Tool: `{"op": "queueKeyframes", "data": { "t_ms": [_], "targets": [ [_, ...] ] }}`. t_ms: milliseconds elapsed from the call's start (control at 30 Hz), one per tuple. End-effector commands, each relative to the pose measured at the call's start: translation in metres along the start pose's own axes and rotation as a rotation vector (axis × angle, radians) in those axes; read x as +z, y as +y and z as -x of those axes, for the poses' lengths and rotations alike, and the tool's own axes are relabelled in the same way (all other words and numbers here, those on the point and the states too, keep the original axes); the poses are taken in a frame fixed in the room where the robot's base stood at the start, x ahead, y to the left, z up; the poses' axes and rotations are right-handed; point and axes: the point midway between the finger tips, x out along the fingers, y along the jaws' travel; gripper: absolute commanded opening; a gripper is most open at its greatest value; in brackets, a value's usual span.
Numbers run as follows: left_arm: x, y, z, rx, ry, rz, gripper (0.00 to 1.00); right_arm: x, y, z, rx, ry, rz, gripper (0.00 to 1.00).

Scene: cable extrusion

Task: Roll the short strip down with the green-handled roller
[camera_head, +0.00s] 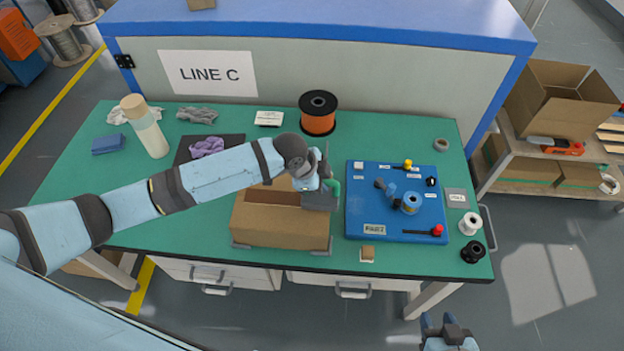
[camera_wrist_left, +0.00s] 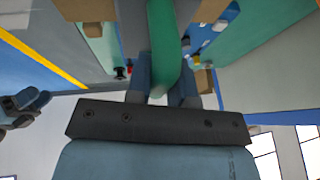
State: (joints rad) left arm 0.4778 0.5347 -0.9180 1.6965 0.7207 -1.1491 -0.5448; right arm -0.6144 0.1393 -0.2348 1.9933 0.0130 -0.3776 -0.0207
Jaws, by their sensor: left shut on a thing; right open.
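My left gripper (camera_head: 326,188) is above the right end of the open cardboard box (camera_head: 280,243), left of the blue board. It is shut on the green handle (camera_head: 334,192) of the roller. In the left wrist view the green handle (camera_wrist_left: 161,45) runs between the two fingers; the roller's head cannot be made out. A small tan piece (camera_head: 367,252) lies on a white pad at the table's front edge; I cannot tell whether it is the short strip. My right gripper (camera_head: 447,330) is open and empty, in front of the table, low in the picture.
The blue board (camera_head: 365,225) carries small fittings, a spool and a red knob. An orange spool (camera_head: 318,118) stands behind. White (camera_head: 470,223) and black (camera_head: 472,251) spools stand at the right edge. A bottle (camera_head: 150,135) stands at the left. The green table's front left is clear.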

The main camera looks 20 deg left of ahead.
Motion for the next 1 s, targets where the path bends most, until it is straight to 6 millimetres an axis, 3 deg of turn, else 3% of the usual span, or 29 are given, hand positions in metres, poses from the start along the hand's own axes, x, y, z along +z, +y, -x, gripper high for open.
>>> {"op": "queueKeyframes", "data": {
  "t_ms": [233, 600, 1000],
  "targets": [
    [-0.005, 0.001, 0.003, 0.004, -0.003, 0.001, 0.00, -0.007, 0.000, 0.005, 0.000, -0.001, 0.000, 0.43],
    [-0.022, -0.009, 0.044, 0.002, -0.001, 0.001, 0.00, -0.046, -0.001, 0.030, 0.000, 0.001, 0.000, 0.43],
    [-0.036, -0.017, 0.078, 0.001, 0.000, 0.000, 0.00, -0.041, -0.001, 0.027, 0.000, -0.001, 0.000, 0.43]
  ]
}}
